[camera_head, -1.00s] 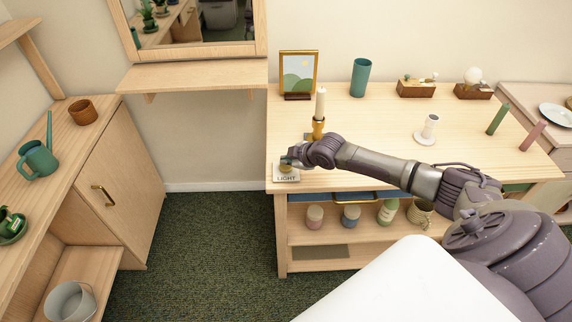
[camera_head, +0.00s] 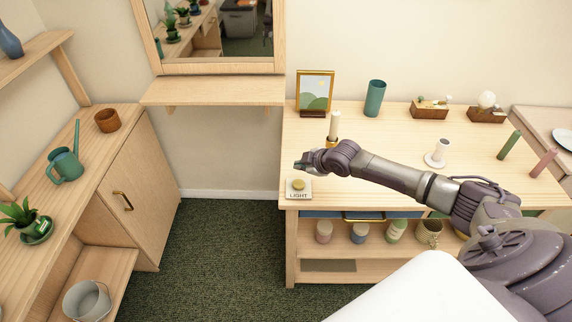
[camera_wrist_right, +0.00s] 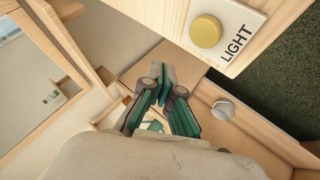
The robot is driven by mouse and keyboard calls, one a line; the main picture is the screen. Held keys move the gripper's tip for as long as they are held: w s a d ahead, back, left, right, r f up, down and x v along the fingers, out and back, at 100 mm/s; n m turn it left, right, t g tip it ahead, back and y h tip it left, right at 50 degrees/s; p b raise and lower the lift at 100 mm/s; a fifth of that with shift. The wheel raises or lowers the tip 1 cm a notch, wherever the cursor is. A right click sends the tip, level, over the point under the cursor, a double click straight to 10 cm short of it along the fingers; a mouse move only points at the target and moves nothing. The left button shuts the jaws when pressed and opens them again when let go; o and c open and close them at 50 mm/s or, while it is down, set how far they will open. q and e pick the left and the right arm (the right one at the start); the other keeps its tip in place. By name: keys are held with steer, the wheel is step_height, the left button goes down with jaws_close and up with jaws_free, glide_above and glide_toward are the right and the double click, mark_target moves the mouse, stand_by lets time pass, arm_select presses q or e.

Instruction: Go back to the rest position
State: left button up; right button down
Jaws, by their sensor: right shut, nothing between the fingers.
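My right gripper (camera_head: 303,163) is shut and empty. In the head view it hangs over the left end of the wooden table, above and behind a light switch plate (camera_head: 305,195) marked LIGHT with a round yellow button (camera_head: 299,185). The right wrist view shows the gripper's fingertips (camera_wrist_right: 163,72) together, apart from the button (camera_wrist_right: 206,31) and its plate (camera_wrist_right: 257,22). My right arm reaches in from the lower right over the table. My left gripper is not in view.
The table (camera_head: 400,150) holds a candle (camera_head: 335,125) in a brass holder close behind my gripper, a picture frame (camera_head: 315,90), a teal cup (camera_head: 375,98) and a white candle holder (camera_head: 437,153). Jars stand on its shelf. A cabinet with a watering can (camera_head: 66,165) is left. Carpet between is clear.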

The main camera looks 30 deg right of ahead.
steer(key=s+a+f+m+g+y, duration=0.1)
steer(key=s+a+f+g, duration=0.1)
steer(key=s+a, duration=0.7)
steer(key=s+a+f+g+y, duration=0.1)
steer(key=s+a+f, duration=0.2)
steer(key=s+a, duration=0.6)
steer(key=s+r+m+g+h, duration=0.1)
steer(key=s+r+m+h, duration=0.2)
steer(key=s, duration=0.5)
steer(key=s+r+m+g, duration=0.2)
steer(key=s+m, duration=0.3)
steer(key=s, duration=0.3)
step_height(320, 180, down, 31)
steer(key=s+d+g+b, duration=0.1)
steer(key=s+b, duration=0.2)
steer(key=s+d+f+g+b, duration=0.1)
steer(key=s+d+f+b, duration=0.1)
steer(key=s+f, duration=1.3)
steer(key=shift+d+f+h, duration=0.2)
steer(key=shift+d+h, duration=0.1)
steer(key=shift+d, duration=0.1)
